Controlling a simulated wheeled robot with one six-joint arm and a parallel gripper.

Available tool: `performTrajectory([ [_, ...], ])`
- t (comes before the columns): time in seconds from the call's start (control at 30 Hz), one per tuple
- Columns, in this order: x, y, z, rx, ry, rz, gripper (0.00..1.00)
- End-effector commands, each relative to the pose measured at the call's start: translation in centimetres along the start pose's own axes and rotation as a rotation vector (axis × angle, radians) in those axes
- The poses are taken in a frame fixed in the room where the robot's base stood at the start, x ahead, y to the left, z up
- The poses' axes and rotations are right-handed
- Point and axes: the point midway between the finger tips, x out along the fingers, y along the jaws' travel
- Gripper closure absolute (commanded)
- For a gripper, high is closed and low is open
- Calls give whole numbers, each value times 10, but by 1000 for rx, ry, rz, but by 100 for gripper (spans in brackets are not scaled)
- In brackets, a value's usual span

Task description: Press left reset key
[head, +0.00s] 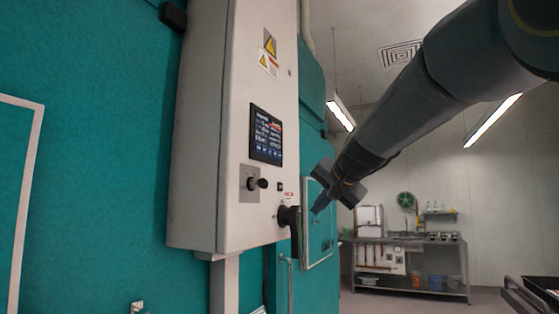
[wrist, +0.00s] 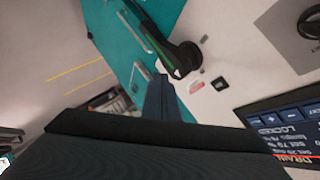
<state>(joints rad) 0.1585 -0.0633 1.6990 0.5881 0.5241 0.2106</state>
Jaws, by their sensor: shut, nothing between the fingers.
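A white control cabinet (head: 215,120) on the teal chamber carries the panel. Low on it is a small black square key (head: 280,186), beside a small red-marked label (head: 288,196); no readable text names it as the reset key. The square key also shows in the wrist view (wrist: 219,83), right of the label (wrist: 196,86). My gripper (head: 319,209) is shut and empty, to the right of the panel and apart from the key in the picture. In the wrist view its dark fingers (wrist: 158,88) point up, left of the label and key.
A black round-based handle (head: 287,215) stands out below the key, close to my fingers; it also shows in the wrist view (wrist: 182,58). Above are a black knob (head: 258,183) and a lit screen (head: 266,135), reading "LOCKED" in the wrist view. A bench (head: 405,245) stands far behind.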

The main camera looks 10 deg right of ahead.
Motion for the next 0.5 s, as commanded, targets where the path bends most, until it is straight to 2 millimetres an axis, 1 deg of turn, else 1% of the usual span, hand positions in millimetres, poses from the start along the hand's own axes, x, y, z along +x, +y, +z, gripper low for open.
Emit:
performTrajectory([
  [0.03, -13, -20, -21, 23, 35, -40, 100],
  [0.1, -30, -44, -43, 53, 70, -90, 100],
  [0.2, -52, -72, -66, 85, 108, -149, 100],
  [0.33, -71, -93, -84, 111, 137, -197, 100],
  [0.4, -77, -100, -89, 118, 144, -212, 100],
  [0.5, -80, -103, -92, 122, 148, -220, 100],
])
